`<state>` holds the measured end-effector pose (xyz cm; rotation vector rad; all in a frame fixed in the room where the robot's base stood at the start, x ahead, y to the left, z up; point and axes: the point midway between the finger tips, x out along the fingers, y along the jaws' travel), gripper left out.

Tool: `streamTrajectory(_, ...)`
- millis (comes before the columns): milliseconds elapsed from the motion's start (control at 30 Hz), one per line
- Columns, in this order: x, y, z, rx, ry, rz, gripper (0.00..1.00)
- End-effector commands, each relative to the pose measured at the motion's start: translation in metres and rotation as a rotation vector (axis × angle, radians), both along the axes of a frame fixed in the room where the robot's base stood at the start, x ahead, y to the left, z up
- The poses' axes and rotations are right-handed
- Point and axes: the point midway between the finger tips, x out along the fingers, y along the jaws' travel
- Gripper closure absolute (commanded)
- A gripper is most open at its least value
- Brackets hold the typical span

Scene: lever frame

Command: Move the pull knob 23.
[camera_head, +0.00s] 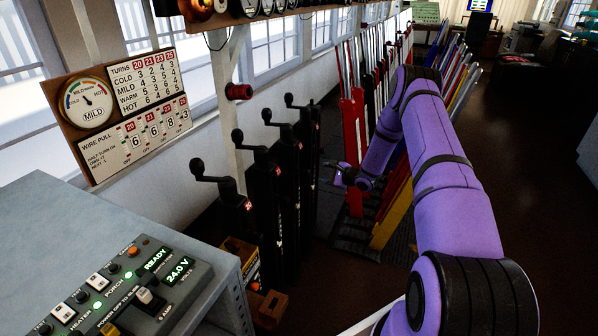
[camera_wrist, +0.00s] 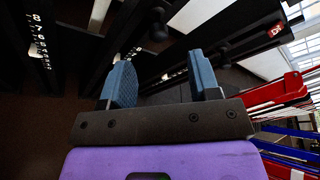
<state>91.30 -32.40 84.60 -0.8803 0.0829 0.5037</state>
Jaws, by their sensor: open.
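Several black posts with crank arms and round knobs stand in a row in the head view; the nearest post (camera_head: 262,205) has a red number plate. The farthest post (camera_head: 312,150) also has a small red plate, but I cannot read it, so I cannot tell surely which knob is 23. My gripper (camera_head: 338,176) is just right of the farthest posts, partly hidden by its own wrist. In the wrist view my gripper (camera_wrist: 163,80) is open, its blue fingers apart with nothing between them. A dark knob (camera_wrist: 158,27) shows beyond the fingers, apart from them.
Red levers (camera_head: 353,135) and a yellow one (camera_head: 391,218) stand close to my gripper's right. Red bars (camera_wrist: 285,92) also show in the wrist view. A grey cabinet with a control panel (camera_head: 130,290) is at front left. Dark floor (camera_head: 545,190) is clear at right.

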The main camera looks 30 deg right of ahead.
Motion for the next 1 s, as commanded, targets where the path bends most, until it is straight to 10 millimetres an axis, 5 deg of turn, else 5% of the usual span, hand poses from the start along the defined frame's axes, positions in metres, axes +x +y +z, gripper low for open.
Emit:
streamTrajectory(267, 0.006, -0.006, -0.021, 0.015, 0.005, -0.043, 0.44)
streamTrajectory(700, 0.07, 0.021, -0.04, 0.014, 0.003, -0.04, 0.44)
streamTrajectory(1000, 0.093, 0.029, -0.046, 0.015, 0.004, -0.041, 0.44)
